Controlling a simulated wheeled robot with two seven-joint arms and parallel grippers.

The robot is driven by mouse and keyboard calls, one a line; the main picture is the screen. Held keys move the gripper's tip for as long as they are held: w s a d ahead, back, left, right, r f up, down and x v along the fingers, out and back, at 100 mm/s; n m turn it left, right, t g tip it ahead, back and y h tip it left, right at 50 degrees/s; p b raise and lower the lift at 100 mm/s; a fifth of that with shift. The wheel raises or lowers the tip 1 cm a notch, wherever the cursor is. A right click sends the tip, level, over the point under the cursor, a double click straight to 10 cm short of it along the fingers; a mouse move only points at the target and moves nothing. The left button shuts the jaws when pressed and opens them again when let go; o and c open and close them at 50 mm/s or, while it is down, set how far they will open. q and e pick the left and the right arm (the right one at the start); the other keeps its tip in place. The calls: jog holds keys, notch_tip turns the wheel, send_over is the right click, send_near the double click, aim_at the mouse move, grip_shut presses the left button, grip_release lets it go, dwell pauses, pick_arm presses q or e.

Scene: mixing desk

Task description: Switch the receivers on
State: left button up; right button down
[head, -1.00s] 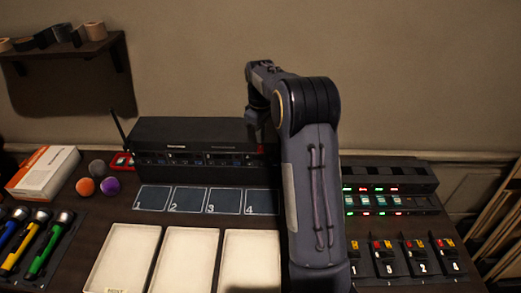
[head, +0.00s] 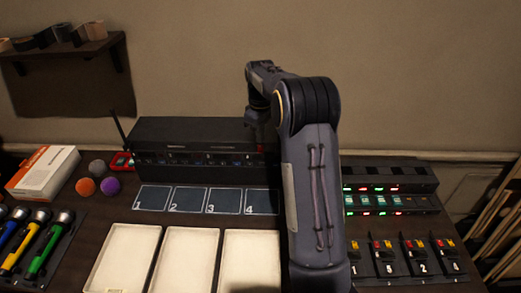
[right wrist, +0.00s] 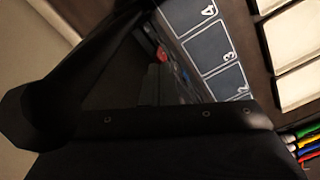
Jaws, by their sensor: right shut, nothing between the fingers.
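The receivers sit in a long black rack unit (head: 190,131) at the back of the desk, with an antenna at its left end. Its front has small labels and faint blue marks; whether any receiver is lit I cannot tell. My right arm hides the rack's right end. My right gripper (head: 262,137) is at the right part of the rack's front, dark and partly hidden by its own arm. In the right wrist view the gripper (right wrist: 150,85) is shut and empty beside the dark rack front. Contact is not clear. My left gripper is out of view.
Numbered dark pads (head: 189,199) lie before the rack, with white trays (head: 192,260) nearer. A charger with red and green lights (head: 385,203) and numbered black packs (head: 420,258) are at right. Balls (head: 111,186), a white-orange box (head: 43,172) and torches (head: 42,243) are at left.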

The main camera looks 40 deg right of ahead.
aim_at(260, 145)
jog(key=shift+f+b, duration=0.3)
jog(key=shift+f, duration=0.3)
dwell(0.3)
jog(key=shift+r+p, duration=0.8)
jog(key=shift+p, duration=0.05)
notch_tip(260, 145, up, 5)
jog(key=p, duration=0.4)
jog(key=shift+r+p, duration=0.2)
jog(key=shift+p, duration=0.1)
